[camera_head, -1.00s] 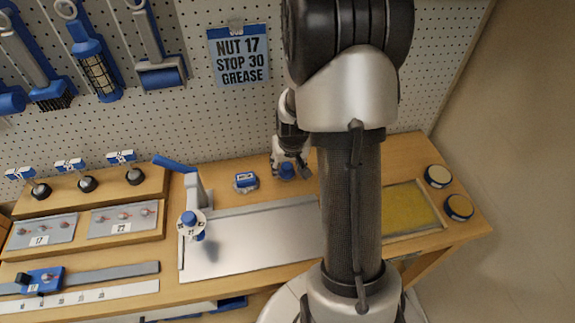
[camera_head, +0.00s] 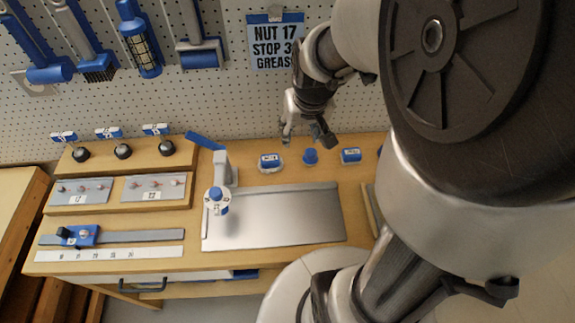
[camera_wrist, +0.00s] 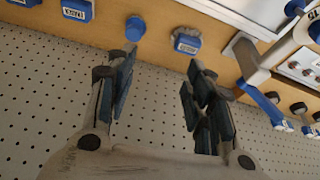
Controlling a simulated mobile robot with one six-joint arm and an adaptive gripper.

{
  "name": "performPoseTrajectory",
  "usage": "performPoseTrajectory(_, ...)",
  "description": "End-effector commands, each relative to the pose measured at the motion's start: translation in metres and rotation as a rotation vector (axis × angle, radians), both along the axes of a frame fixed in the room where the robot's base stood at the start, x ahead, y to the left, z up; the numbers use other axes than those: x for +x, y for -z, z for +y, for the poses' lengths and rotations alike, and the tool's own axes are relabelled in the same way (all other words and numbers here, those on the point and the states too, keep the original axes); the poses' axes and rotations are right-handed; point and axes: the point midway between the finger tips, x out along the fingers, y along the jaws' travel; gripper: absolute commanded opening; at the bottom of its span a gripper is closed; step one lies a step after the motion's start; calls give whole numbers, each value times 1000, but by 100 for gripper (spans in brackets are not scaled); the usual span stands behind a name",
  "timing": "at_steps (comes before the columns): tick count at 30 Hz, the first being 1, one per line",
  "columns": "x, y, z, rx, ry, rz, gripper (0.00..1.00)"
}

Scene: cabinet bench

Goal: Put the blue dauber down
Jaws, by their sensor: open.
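The blue dauber (camera_head: 310,157) stands upright on the wooden bench, between two blue labelled blocks, near the pegboard. It also shows in the wrist view (camera_wrist: 135,28), beyond my fingers and clear of them. My gripper (camera_head: 304,135) is open and empty. It hangs above the bench near the dauber and does not appear to touch it. In the wrist view, the fingers of my gripper (camera_wrist: 160,68) are spread apart with nothing between them.
One labelled block (camera_head: 270,162) is left of the dauber, another (camera_head: 350,156) right of it. A metal plate (camera_head: 275,220) lies in front. A stand with a blue lever (camera_head: 222,170) is at left. The pegboard (camera_head: 230,100) rises behind. My arm hides the bench's right side.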

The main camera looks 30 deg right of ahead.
Motion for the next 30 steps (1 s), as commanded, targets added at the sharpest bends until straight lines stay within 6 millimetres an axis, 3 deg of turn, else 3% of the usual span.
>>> performPoseTrajectory(1,-9,-20,20,-6,-40,-19,48)
performPoseTrajectory(6,-53,-62,74,-13,-153,-44,48)
performPoseTrajectory(12,-110,-87,117,-17,-267,-69,48)
performPoseTrajectory(19,-145,-93,134,-18,-329,-81,48)
performPoseTrajectory(30,-148,-93,135,-18,-334,-80,48)
